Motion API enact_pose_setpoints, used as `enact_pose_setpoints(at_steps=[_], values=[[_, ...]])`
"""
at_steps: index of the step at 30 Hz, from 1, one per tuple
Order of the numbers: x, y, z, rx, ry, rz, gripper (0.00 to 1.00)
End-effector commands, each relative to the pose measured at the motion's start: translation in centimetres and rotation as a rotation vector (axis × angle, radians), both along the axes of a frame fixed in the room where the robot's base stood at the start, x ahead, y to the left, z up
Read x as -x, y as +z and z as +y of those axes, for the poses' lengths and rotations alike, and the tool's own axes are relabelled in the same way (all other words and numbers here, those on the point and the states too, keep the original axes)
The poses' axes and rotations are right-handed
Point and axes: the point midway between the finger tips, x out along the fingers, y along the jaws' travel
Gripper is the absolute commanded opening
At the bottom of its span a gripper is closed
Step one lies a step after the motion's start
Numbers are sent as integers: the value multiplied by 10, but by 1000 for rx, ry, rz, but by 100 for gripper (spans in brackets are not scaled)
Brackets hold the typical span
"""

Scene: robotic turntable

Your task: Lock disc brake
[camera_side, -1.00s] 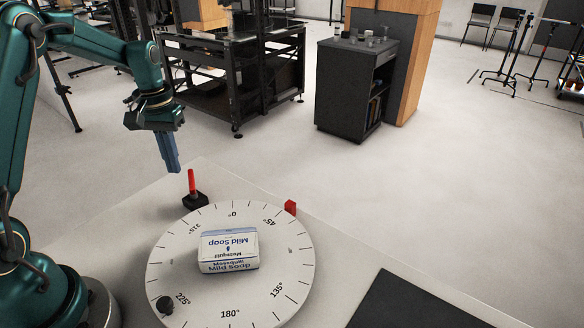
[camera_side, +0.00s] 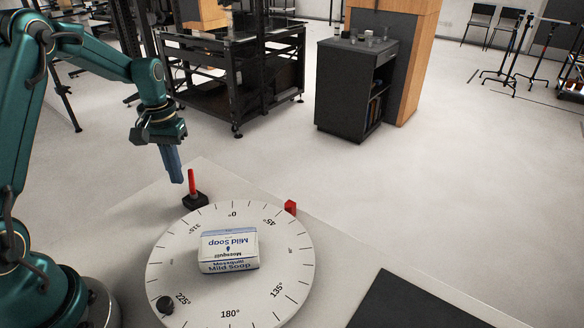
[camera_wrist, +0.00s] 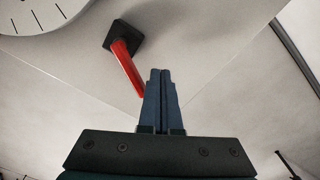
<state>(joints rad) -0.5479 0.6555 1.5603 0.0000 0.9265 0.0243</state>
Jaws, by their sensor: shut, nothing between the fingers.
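The brake lever has a red handle (camera_side: 192,181) standing up from a black base (camera_side: 195,201) at the far left rim of the turntable disc (camera_side: 280,262). In the wrist view the red handle (camera_wrist: 126,68) lies just beyond my fingertips, with its black base (camera_wrist: 123,36) farther off. My gripper (camera_side: 177,181) is shut and empty. It points down beside the handle, on its left in the side view, and appears apart from it. In the wrist view my gripper's closed fingers (camera_wrist: 161,73) show to the right of the handle's end.
A white Mild Soap box (camera_side: 228,250) sits on the disc, and a black knob (camera_side: 165,305) is near its 225° mark. A red pointer block (camera_side: 290,207) stands at the disc's edge near 45°. A dark mat (camera_side: 420,305) lies at the right.

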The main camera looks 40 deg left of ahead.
Motion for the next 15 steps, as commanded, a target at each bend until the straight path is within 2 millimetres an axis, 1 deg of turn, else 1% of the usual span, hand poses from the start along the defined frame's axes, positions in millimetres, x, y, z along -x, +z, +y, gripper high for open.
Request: enact_pose_setpoints(at_steps=[6,15], values=[[0,-5,0,0,0,0,0],[0,-5,0,-1,0,-1,0]])
